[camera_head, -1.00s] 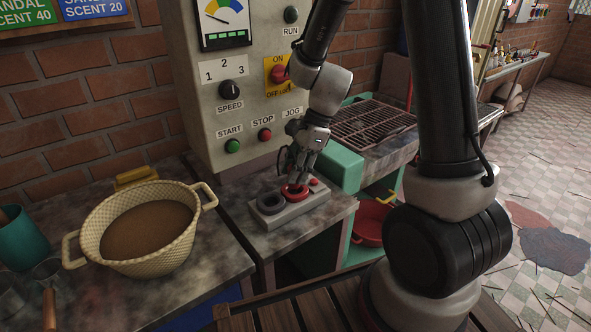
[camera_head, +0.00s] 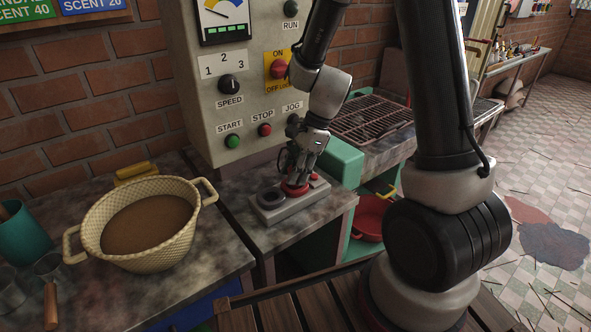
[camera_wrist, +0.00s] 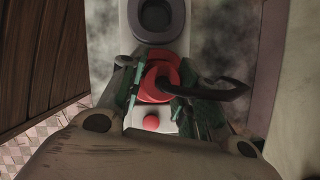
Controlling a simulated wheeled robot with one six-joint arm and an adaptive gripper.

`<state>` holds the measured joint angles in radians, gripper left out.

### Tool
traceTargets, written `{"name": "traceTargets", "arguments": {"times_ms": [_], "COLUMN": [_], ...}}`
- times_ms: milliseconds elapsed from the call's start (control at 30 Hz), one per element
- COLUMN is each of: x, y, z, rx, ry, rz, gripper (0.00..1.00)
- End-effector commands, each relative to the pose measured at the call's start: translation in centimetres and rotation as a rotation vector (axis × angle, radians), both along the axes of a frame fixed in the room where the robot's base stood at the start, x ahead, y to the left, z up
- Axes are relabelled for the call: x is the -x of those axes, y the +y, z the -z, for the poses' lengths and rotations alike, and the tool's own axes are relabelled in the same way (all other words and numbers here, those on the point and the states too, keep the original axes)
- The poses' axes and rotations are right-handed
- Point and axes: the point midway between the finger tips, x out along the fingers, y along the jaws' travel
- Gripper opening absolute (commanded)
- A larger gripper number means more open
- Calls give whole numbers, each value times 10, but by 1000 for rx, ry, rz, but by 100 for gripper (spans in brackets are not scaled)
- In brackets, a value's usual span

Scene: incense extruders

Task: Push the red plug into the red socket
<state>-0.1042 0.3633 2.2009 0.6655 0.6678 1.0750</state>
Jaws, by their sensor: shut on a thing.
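My gripper (camera_head: 298,183) points down over the grey socket block (camera_head: 284,211) on the counter. It is shut on the red plug, which shows between the fingers in the wrist view (camera_wrist: 157,82), with a dark cable (camera_wrist: 215,91) running off to the right. The red socket (camera_head: 291,191) is a round red ring on the block, right under my fingertips and partly hidden by them. The plug is over or at this ring; I cannot tell how deep it sits.
A dark grey socket (camera_head: 270,198) is beside the red one, and a red button (camera_wrist: 151,122) is on the other side. The control panel (camera_head: 231,132) rises behind. A teal box (camera_head: 342,163) stands close right of my gripper. A woven basket (camera_head: 120,258) is at left.

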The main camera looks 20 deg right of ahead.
Motion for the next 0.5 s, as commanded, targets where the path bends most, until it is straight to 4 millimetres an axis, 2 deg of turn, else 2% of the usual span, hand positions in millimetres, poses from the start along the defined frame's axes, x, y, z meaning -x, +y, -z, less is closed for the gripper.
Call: {"name": "traceTargets", "arguments": {"times_ms": [300, 333, 433, 500], "x": [0, 0, 0, 0], "y": [0, 0, 0, 0], "z": [7, 6, 6, 6], "rx": [0, 0, 0, 0], "ry": [0, 0, 0, 0], "rz": [0, 0, 0, 0], "gripper": [8, 37, 56, 57]}}
